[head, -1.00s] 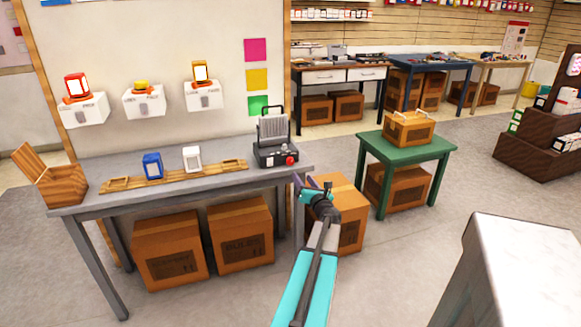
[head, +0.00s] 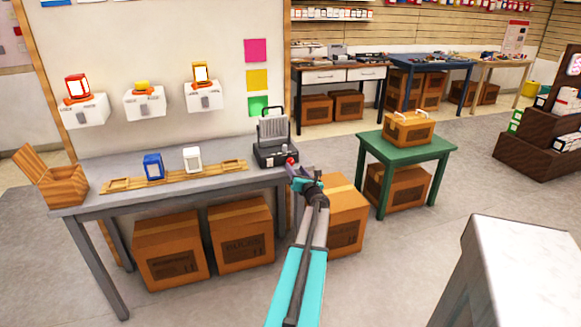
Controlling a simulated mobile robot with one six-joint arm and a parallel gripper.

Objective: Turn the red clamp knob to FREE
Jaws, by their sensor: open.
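The red clamp knob (head: 290,161) is on the front right of a dark grey clamp device (head: 274,146) at the right end of the grey table. My gripper (head: 291,170) is at the knob, just in front of and below it in the head view. Its jaws are open and small in the picture. Whether they touch or surround the knob, I cannot tell. The knob is partly hidden by my gripper, and its marking is too small to read.
The grey table (head: 80,195) also holds a wooden rail with a blue lantern (head: 153,166) and a white lantern (head: 192,159), and an open wooden box (head: 50,178). Cardboard boxes (head: 240,233) stand below.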

